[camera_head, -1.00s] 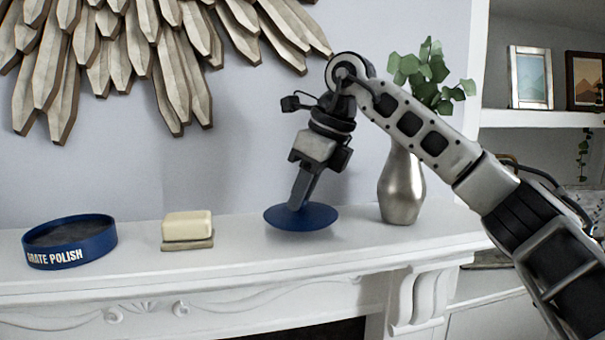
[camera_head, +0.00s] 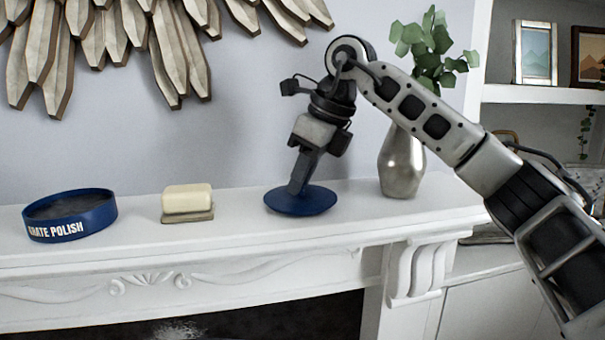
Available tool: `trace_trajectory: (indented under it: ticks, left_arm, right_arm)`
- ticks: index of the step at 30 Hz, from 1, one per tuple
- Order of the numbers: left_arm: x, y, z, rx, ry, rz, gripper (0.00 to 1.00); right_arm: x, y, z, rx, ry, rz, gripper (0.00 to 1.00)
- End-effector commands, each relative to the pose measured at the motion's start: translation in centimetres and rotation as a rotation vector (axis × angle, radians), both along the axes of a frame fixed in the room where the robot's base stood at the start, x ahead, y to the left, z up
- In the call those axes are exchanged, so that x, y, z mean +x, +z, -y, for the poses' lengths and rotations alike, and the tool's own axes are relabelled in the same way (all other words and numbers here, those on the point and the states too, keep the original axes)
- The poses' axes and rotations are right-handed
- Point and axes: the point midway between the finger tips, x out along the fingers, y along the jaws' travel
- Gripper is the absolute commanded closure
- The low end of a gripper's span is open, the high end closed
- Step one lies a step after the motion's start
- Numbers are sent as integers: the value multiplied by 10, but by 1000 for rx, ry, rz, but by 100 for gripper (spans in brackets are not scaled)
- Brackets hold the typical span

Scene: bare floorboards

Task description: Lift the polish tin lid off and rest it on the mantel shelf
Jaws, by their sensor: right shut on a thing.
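The polish tin (camera_head: 70,226) is a round blue open tin marked GRATE POLISH, at the left of the white mantel shelf (camera_head: 130,245). Its dark inside shows. The blue disc-shaped lid (camera_head: 318,203) is at the right part of the shelf, between the soap and the vase. It looks level and at or very close to the shelf top; whether it touches I cannot tell. My right gripper (camera_head: 298,188) points down and is shut on the lid near its middle. My left gripper is not in view.
A cream soap bar (camera_head: 187,198) on a small dish (camera_head: 187,216) lies between tin and lid. A silver vase (camera_head: 401,165) with green leaves (camera_head: 432,50) stands behind my right forearm. A wooden wall ornament (camera_head: 130,45) hangs above. The shelf's front edge is clear.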

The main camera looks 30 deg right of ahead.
Motion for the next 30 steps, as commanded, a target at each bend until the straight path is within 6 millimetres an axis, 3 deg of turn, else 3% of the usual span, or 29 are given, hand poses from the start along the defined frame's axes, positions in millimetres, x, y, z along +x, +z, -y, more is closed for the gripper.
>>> trace_trajectory:
  ticks: [8,9,11,22,26,30]
  left_arm:
    - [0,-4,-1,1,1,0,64]
    - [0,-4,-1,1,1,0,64]
    - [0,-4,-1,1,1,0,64]
    - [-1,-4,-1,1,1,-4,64]
    - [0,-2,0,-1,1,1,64]
    - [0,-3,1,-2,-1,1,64]
  right_arm:
    - [0,-6,0,1,-1,1,100]
    - [0,-6,0,1,0,1,71]
    - [0,-5,0,1,0,1,55]
    - [0,-5,0,0,0,0,54]
    - [-5,11,4,2,-1,3,54]
    - [-15,41,12,2,-1,6,54]
